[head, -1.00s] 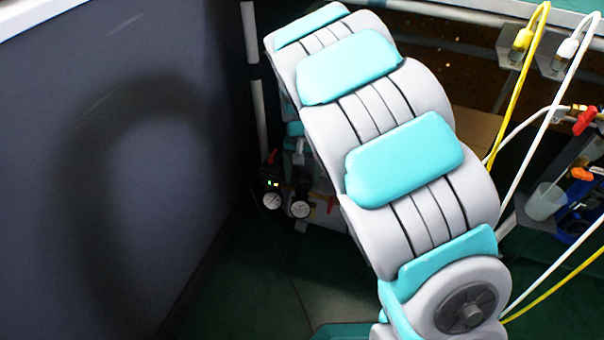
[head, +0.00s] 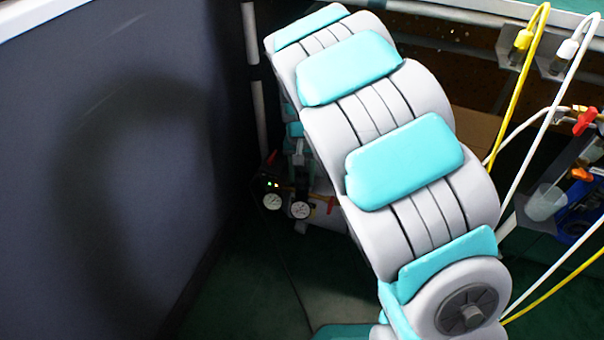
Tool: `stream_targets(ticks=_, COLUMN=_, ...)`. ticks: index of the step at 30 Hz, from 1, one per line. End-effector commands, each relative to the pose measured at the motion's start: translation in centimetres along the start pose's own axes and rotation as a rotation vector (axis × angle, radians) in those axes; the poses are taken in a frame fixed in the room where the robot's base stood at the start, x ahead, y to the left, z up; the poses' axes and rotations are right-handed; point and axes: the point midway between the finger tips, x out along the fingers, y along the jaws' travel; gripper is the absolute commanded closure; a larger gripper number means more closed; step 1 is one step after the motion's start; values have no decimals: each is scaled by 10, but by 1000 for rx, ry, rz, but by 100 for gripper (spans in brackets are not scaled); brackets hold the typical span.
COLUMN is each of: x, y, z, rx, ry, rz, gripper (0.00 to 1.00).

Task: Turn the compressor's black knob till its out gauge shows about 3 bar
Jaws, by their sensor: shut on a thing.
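The compressor (head: 320,212) stands low in the corner behind my arm, which hides most of it. Two small white round gauges, a left gauge (head: 272,202) and a right gauge (head: 301,209), face me on its front. Their needles and scales are too small to read, and I cannot tell which is the out gauge. My gripper (head: 301,172) points down just above the right gauge, partly hidden by my arm. It is shut at the place of the black knob, which I cannot make out clearly between the fingers.
Small green lights (head: 271,184) glow above the left gauge, and a red handle (head: 331,205) sits right of the gauges. A dark wall (head: 120,170) stands close on the left. Yellow and white hoses (head: 510,110) hang at the right by a bench. Green floor (head: 235,290) is clear in front.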

Motion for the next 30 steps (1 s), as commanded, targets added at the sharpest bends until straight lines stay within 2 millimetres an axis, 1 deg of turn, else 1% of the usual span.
stream_targets(ticks=8, x=-1, y=1, z=0, rx=38, ry=0, rz=2, gripper=100)
stream_targets(ticks=14, x=-3, y=1, z=0, rx=145, ry=0, rz=3, gripper=100)
stream_targets(ticks=30, x=-5, y=0, z=-1, rx=640, ry=2, rz=0, gripper=100)
